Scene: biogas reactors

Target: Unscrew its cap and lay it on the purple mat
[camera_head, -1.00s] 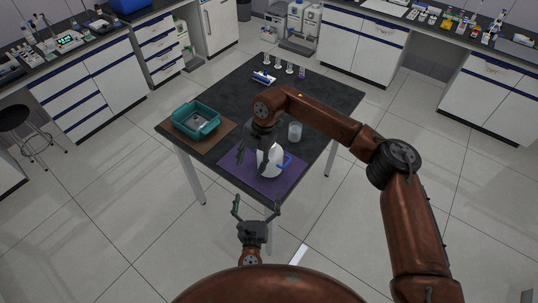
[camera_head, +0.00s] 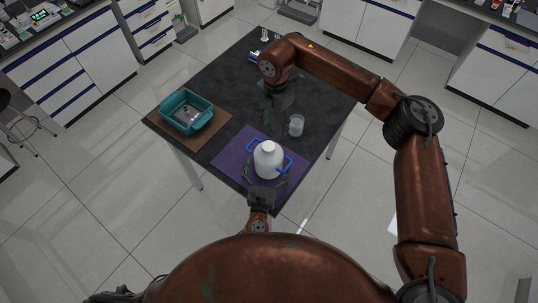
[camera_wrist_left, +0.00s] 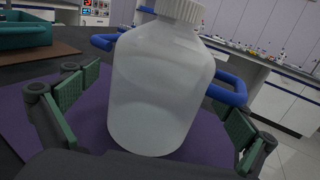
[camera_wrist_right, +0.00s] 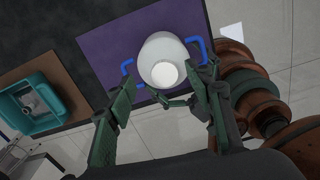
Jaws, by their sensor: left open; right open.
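The white bottle (camera_head: 268,163) stands upright on the purple mat (camera_head: 232,158), with blue handles at its sides. Its white ribbed cap (camera_wrist_left: 181,9) is on its neck, partly cut off in the left wrist view; it also shows from above in the right wrist view (camera_wrist_right: 164,74). My left gripper (camera_head: 267,180) is open low at the bottle's near side; its green-padded fingers stand on either side of the body, with visible gaps in the left wrist view. My right gripper (camera_head: 273,116) is open and empty, behind the bottle in the head view.
A clear beaker (camera_head: 296,125) stands behind the bottle, close to my right gripper. A teal bin (camera_head: 187,112) sits on a brown mat (camera_head: 216,130) at the table's left. The purple mat has bare room left of the bottle. Small items stand at the table's far edge.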

